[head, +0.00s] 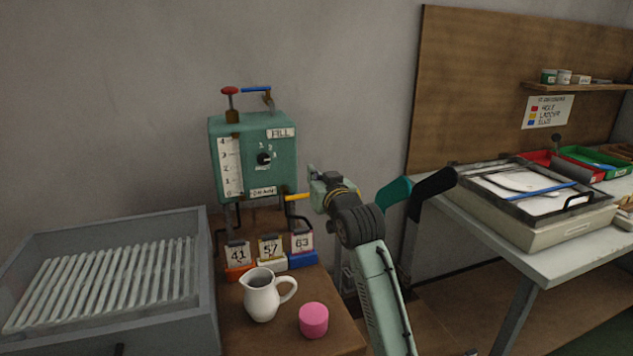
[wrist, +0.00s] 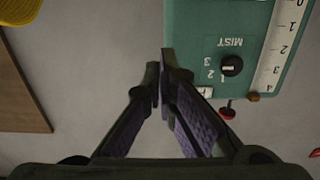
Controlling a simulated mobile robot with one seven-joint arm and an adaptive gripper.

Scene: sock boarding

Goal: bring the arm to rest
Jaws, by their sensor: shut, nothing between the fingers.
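My gripper (wrist: 161,72) is shut and empty in the wrist view, its two dark fingers meeting at the tips. In the head view my arm (head: 383,290) rises from the bottom, bent at the wrist, with its end just right of the green machine (head: 253,158). The machine also shows at the upper right of the wrist view (wrist: 196,30), upside down, with a knob (wrist: 231,66) and a scale. Grey wall lies behind the fingers. I cannot tell the exact gap between gripper and machine.
A white jug (head: 262,297) and a pink cylinder (head: 313,320) stand on the wooden table. A grey slatted bin (head: 110,270) is at left. Teal (head: 394,197) and black (head: 432,188) foot-shaped forms stand close right of my arm. A white table (head: 540,262) holds trays.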

